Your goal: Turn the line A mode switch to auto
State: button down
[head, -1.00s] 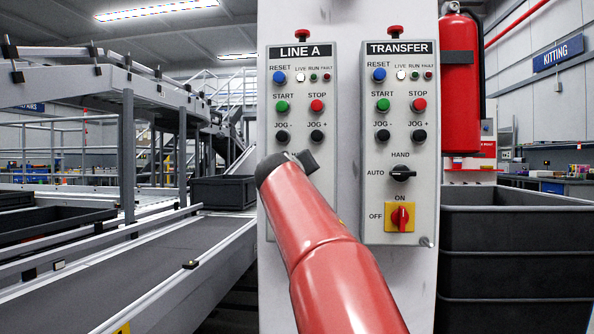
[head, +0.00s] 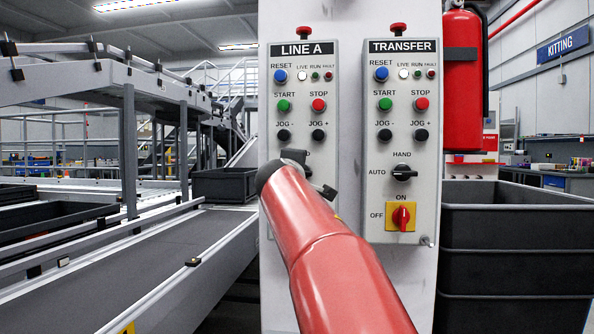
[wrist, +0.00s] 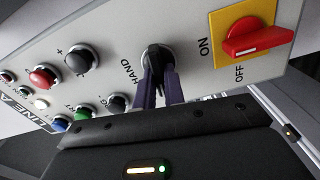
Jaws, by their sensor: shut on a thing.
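The LINE A panel (head: 303,75) is on the left of a white post in the head view; it also shows tilted in the wrist view (wrist: 110,22). Its black mode switch (wrist: 157,55) is beside the HAND label in the wrist view. My gripper (wrist: 160,84) is shut on this switch, one dark finger on each side. In the head view my red arm hides the switch and most of the gripper. The AUTO label of LINE A is hidden, and I cannot tell where the switch points.
A red rotary switch (wrist: 256,40) on a yellow plate sits close beside the mode switch. The similar TRANSFER panel (head: 401,150) is to the right, its selector (head: 401,173) uncovered. A conveyor (head: 150,260) runs on the left; dark bins (head: 516,245) stand right.

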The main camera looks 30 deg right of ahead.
jog(key=shift+n, duration=0.6)
jog(key=c, duration=1.5)
grip_release()
jog(key=shift+a, duration=0.1)
jog(key=b+v, duration=0.2)
jog(key=v, duration=0.5)
jog(key=shift+s+a, duration=0.15)
jog(key=shift+s, duration=0.15)
jog(key=shift+f, duration=0.1)
